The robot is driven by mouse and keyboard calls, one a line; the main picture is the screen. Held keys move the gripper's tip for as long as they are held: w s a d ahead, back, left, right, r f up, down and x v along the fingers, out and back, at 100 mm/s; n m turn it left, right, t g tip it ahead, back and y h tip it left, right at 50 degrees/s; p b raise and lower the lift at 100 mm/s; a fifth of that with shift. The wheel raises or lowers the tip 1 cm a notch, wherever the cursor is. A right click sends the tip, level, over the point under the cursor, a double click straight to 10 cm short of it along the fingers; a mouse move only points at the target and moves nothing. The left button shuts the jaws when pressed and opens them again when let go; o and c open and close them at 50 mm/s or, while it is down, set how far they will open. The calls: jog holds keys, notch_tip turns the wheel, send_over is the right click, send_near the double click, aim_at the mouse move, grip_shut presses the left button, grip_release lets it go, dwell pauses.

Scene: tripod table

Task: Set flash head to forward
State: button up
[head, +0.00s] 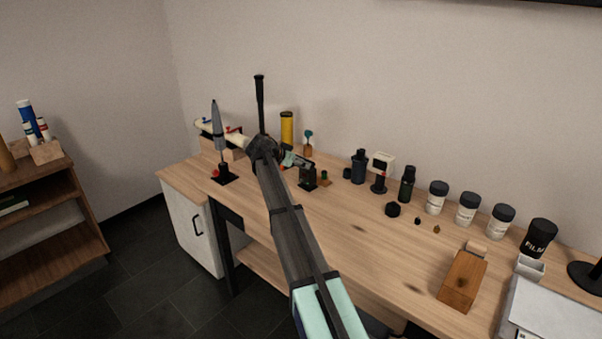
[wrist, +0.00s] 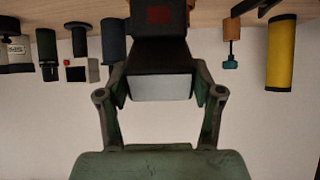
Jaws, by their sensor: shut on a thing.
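The flash unit (head: 307,178) stands on the table near its back left part, a small black device. In the wrist view, which shows the scene upside down, its black flash head (wrist: 160,55) has a pale grey-white panel facing my camera, and a dark body with a red patch (wrist: 159,15) shows beyond it. My gripper (wrist: 162,88) has one finger on each side of the head and is shut on it. In the head view my gripper (head: 292,160) is at the unit's top, partly hidden by my arm.
A yellow cylinder (head: 287,128) and a small teal-topped item (head: 308,142) stand behind. A grey pointed tool (head: 218,130) stands left. A dark bottle (head: 359,166), a white-and-red device (head: 381,165) and several jars line the right. The front middle tabletop is largely clear.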

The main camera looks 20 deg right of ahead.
jog(key=f+h+b, duration=0.1)
jog(key=b, duration=0.1)
jog(key=f+t+h+b, duration=0.1)
jog(key=b, duration=0.2)
jog(key=shift+s+a+b, duration=0.15)
jog(key=shift+a+b, duration=0.15)
jog(key=shift+a, duration=0.05)
jog(key=shift+h+b, duration=0.7)
jog(key=shift+b, duration=0.4)
jog(key=shift+r+b, duration=0.1)
jog(key=shift+b, duration=0.2)
jog(key=o, duration=1.2)
jog(key=shift+c, duration=0.2)
jog(key=shift+a, duration=0.1)
jog(key=v, duration=1.2)
jog(key=shift+s, duration=0.15)
